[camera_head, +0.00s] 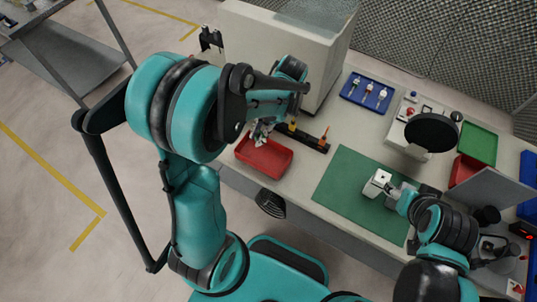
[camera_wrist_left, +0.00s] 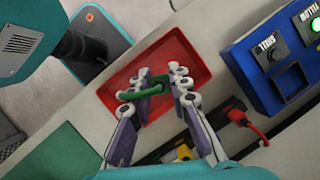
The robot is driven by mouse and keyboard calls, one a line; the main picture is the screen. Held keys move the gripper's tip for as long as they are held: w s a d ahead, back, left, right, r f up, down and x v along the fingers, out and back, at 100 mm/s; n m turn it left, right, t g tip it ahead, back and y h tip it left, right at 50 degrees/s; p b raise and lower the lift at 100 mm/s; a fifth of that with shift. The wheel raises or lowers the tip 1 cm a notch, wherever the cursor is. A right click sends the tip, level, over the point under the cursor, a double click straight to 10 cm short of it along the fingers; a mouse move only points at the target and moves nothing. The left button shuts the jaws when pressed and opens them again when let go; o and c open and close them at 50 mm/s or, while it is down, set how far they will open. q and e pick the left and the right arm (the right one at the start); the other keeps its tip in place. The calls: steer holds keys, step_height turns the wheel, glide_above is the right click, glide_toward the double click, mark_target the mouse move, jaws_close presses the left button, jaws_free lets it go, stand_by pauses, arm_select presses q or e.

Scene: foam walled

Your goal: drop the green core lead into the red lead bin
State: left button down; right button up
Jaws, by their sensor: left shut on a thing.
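The red lead bin (camera_head: 266,158) stands near the front edge of the bench, and it fills the middle of the left wrist view (camera_wrist_left: 190,55). My left gripper (camera_head: 261,134) is over its back side. In the left wrist view the fingers (camera_wrist_left: 157,85) are shut on the green core lead (camera_wrist_left: 145,91), a thick curved green piece held across the fingertips above the bin. The lead cannot be made out in the head view. My right gripper (camera_head: 390,192) is low over the green mat, by a small white block (camera_head: 377,183); its fingers are unclear.
A black strip (camera_head: 311,142) with yellow and orange-red plugs lies just behind the bin. A large pale cabinet (camera_head: 270,45) rises behind my left arm. A blue tray (camera_head: 367,92) and green mat (camera_head: 345,178) lie right. The mat's left part is clear.

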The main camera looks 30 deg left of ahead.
arm_select(q)
step_height(320, 180, down, 5)
steer(key=b, duration=0.3)
steer(key=shift+f, duration=0.1)
steer(key=c, duration=1.3)
jaws_free()
steer(key=shift+c, duration=0.2)
steer(key=v, duration=1.2)
steer(key=shift+a, duration=0.1)
steer(key=s+d+n+t+h+b, duration=0.1)
steer(key=s+d+n+t+h, duration=0.2)
steer(key=s+n+t, duration=0.3)
steer(key=s+d+t, duration=0.1)
steer(key=s+t, duration=0.1)
steer(key=t, duration=0.2)
steer(key=shift+s+f+t, duration=0.3)
steer(key=shift+t, duration=0.1)
